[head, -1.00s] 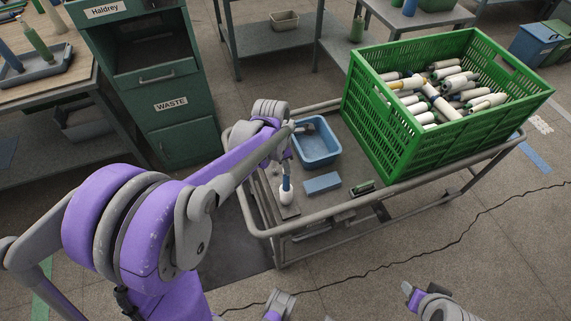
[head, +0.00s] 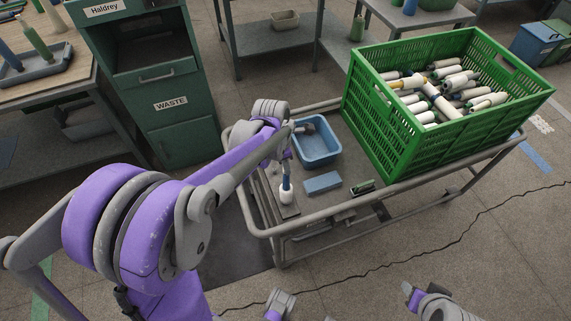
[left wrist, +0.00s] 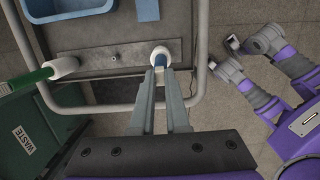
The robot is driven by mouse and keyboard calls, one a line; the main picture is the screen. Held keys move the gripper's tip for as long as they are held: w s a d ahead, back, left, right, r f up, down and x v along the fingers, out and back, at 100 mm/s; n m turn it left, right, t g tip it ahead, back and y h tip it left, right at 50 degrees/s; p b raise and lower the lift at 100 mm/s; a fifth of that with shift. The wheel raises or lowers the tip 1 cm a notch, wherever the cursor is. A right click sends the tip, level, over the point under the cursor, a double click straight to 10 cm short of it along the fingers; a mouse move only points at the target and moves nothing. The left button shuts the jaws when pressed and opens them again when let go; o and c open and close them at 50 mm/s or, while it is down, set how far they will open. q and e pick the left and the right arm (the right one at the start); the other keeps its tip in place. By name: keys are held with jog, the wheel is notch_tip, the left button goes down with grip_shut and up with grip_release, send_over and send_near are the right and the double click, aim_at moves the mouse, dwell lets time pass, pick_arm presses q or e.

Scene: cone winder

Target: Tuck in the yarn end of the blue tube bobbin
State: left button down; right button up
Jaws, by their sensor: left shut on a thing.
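The blue tube bobbin (head: 286,196) stands on a grey plate (head: 291,212) at the near left end of the trolley, blue tube up and white yarn below. It also shows in the left wrist view (left wrist: 161,55), beyond the fingertips. The yarn end is too small to make out. My right arm shows at the bottom edge of the head view, but its jaws are not clear.
A blue bin (head: 318,141), a blue block (head: 322,183) and a small green item (head: 362,188) lie on the trolley, beside a green crate (head: 385,118) of bobbins. A green tube bobbin (left wrist: 62,67) and a bare peg (left wrist: 113,57) show on the plate. Trolley rails surround the work.

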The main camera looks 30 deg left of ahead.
pick_arm(q)
jog(key=shift+f, duration=0.1)
dwell(0.3)
jog(key=shift+c, duration=1.8)
grip_release()
jog(key=shift+r+p, duration=2.3)
jog(key=shift+r, duration=1.25)
